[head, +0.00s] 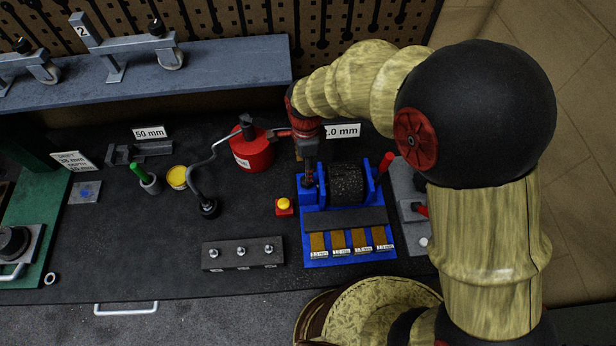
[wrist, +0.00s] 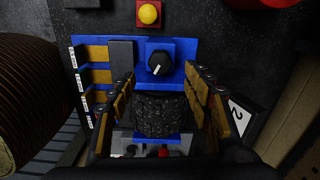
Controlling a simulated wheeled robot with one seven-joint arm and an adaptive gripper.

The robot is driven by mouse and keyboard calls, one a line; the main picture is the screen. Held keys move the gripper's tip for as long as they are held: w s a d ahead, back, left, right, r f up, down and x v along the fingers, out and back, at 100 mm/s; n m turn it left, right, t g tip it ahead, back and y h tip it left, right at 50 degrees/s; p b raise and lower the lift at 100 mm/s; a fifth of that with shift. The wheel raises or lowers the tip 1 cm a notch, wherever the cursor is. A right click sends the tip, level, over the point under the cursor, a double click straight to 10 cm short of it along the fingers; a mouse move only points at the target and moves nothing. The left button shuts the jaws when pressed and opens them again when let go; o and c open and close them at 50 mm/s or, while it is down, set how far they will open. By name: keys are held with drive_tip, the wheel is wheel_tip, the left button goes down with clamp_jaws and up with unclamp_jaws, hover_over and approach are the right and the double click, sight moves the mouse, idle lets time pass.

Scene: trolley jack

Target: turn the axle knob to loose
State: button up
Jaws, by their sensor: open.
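The axle knob (wrist: 160,62) is a round black dial with a white pointer line, set on a blue block. In the wrist view its pointer aims down and slightly left. My gripper (wrist: 160,76) is open, with one tan-padded finger on each side of the view and the knob lying between and just beyond the tips. I cannot tell whether they touch it. In the head view my gripper (head: 308,160) comes down at the left end of the blue stand (head: 350,247), and it largely hides the knob there. A ribbed black drum (head: 347,184) sits on the stand beside it.
A red lever (head: 385,163) rises at the stand's right. A yellow button on a red box (head: 284,206) stands close at left. A red can (head: 252,152) stands behind left, and a grey block with several studs (head: 242,253) lies in front. The dark mat's left-centre is fairly clear.

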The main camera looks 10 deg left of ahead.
drive_tip(key=shift+f, duration=0.45)
wheel_tip(320, 180, down, 7)
drive_tip(key=shift+r, duration=0.1)
drive_tip(key=shift+c, duration=1.1)
drive_tip(key=c, duration=0.9)
